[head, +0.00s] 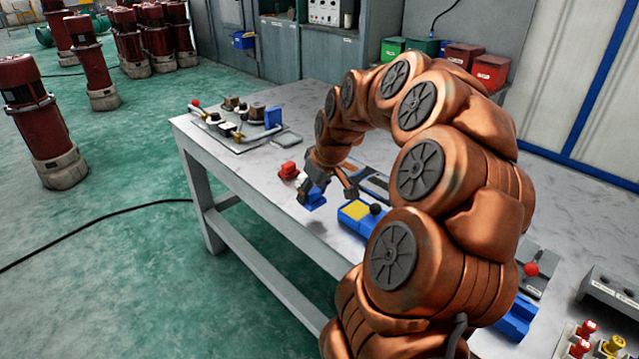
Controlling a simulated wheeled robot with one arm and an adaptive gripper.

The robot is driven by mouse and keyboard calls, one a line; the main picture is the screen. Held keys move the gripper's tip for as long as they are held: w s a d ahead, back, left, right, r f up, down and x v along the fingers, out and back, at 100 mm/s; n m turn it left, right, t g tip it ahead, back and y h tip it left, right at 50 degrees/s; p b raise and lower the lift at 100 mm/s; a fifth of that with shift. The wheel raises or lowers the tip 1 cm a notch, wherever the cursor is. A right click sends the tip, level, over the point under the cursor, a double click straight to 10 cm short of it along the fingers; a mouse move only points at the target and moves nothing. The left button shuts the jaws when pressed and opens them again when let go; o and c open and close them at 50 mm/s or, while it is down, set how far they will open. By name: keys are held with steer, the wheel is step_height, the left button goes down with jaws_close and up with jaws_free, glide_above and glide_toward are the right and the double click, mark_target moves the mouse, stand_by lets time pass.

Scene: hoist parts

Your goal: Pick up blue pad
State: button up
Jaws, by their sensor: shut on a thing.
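My copper-coloured arm reaches over the white table, and my gripper (328,194) points down near the table's front edge. The blue pad (315,201) is small and shows at the fingertips, beside the left finger. My gripper is shut on the blue pad, with the fingers standing apart around it. The far side of the pad is hidden by the fingers, and I cannot tell whether it still touches the tabletop.
A blue-and-yellow device (356,210) with a black knob lies right of my gripper. A red-and-white part (289,171) lies to its left. A board with fittings (240,130) is at the table's far left. The white table (225,165) has free room between.

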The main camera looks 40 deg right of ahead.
steer(key=s+a, duration=0.3)
steer(key=a, duration=0.3)
steer(key=shift+s+a+r+b, duration=0.15)
steer(key=shift+a+r+b, duration=0.15)
steer(key=shift+a+r, duration=0.1)
